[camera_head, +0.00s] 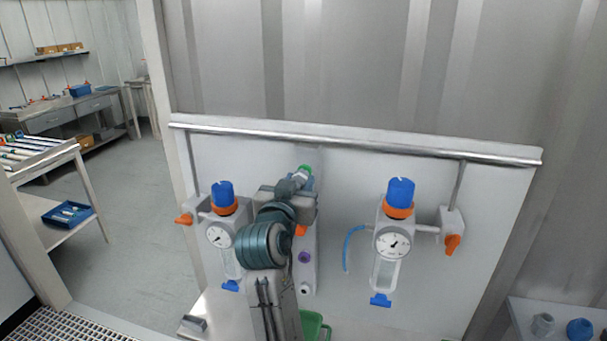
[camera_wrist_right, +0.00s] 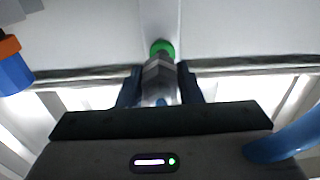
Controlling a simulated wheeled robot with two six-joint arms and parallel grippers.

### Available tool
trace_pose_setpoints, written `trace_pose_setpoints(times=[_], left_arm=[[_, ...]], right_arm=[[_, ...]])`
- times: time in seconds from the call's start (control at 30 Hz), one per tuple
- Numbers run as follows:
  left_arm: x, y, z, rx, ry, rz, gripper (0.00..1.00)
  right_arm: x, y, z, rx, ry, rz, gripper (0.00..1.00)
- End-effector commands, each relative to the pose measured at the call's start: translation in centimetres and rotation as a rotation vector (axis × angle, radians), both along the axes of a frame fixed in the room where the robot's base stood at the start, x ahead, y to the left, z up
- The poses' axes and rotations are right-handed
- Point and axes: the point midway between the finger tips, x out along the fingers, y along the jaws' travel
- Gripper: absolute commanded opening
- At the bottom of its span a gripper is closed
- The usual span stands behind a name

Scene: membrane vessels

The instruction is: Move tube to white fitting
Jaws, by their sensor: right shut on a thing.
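A pale manifold block stands mid-panel, largely behind my right arm. It has a green-ringed fitting (camera_head: 304,170) at the top, then an orange fitting (camera_head: 301,230), a purple fitting (camera_head: 304,257) and a white fitting (camera_head: 305,290) lowest. My right gripper (camera_head: 293,184) is at the green fitting, well above the white one. In the right wrist view its fingers (camera_wrist_right: 160,88) are shut around a grey connector (camera_wrist_right: 158,75), against the green ring (camera_wrist_right: 162,48). The blue tube (camera_head: 349,247) arcs near the right regulator; it also shows in the wrist view (camera_wrist_right: 288,138). Its far end is hidden. My left gripper is not seen.
Regulators with blue knobs and gauges flank the block, left (camera_head: 219,236) and right (camera_head: 393,243), with orange valve handles outside them. A metal rail (camera_head: 350,143) crosses the panel top. A green bin (camera_head: 314,325) sits low behind my arm.

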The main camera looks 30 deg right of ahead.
Motion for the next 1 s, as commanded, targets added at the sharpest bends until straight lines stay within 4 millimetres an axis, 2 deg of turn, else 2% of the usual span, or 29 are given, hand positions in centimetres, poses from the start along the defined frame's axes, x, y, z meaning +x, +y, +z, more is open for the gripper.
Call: trace_pose_setpoints(times=[0.03,1.0], left_arm=[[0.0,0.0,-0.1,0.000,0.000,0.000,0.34],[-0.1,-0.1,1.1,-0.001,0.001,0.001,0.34]], right_arm=[[-0.1,0.8,-0.6,0.024,0.006,0.010,0.00],[-2.4,3.2,-0.7,0.025,0.010,0.010,0.00]])
